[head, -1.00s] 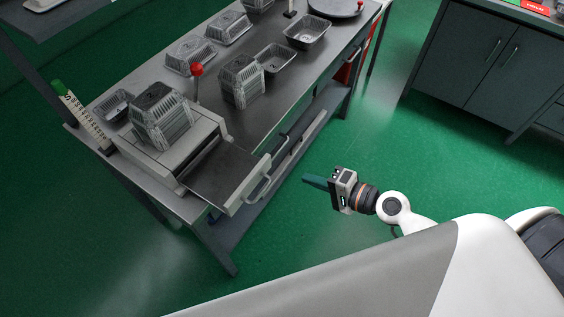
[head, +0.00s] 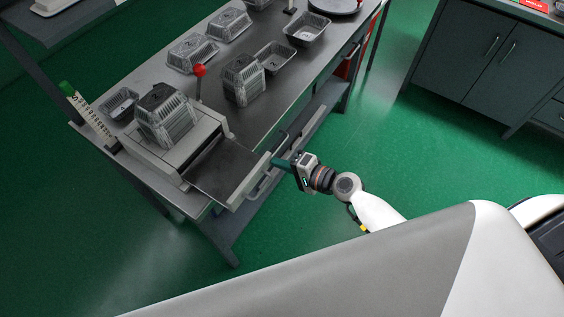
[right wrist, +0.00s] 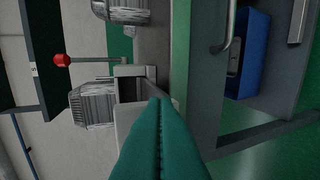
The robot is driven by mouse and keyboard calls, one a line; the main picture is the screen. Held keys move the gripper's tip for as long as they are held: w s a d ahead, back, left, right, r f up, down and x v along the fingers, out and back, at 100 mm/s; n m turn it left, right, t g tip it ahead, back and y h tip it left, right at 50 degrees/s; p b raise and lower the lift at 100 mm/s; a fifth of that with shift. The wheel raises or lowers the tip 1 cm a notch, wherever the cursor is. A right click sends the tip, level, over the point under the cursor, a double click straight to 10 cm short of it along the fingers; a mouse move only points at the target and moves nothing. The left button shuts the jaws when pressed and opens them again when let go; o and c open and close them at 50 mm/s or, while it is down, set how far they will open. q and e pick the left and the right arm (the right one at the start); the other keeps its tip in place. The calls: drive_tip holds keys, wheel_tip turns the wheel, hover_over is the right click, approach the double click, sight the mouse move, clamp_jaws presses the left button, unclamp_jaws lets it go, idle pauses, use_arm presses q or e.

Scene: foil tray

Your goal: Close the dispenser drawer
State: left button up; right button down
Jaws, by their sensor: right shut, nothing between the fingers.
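The dispenser (head: 165,155) is a light grey box at the near end of the metal table, with a stack of foil trays (head: 168,122) in it. Its drawer (head: 222,172) is pulled out toward the lower right, showing a dark flat inside. The drawer's pale front (head: 243,186) carries a bar handle (head: 264,180). My right gripper (head: 276,162) has its teal fingers shut and empty. Their tips are at the right end of the drawer front, beside the handle; I cannot tell whether they touch it. The shut fingers also fill the lower middle of the right wrist view (right wrist: 158,105). My left gripper is out of view.
A red-knobbed lever (head: 199,72) rises beside the dispenser. Several foil trays, one a stack (head: 243,80), stand farther along the table (head: 225,122). Grey cabinets (head: 480,65) stand at the right. The green floor (head: 400,150) between is clear.

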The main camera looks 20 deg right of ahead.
drive_tip(key=w+a, duration=0.2)
drive_tip(key=w, duration=0.1)
drive_tip(key=w+a, duration=0.3)
drive_tip(key=w, duration=0.1)
drive_tip(key=w+a, duration=0.3)
drive_tip(key=shift+w, duration=0.15)
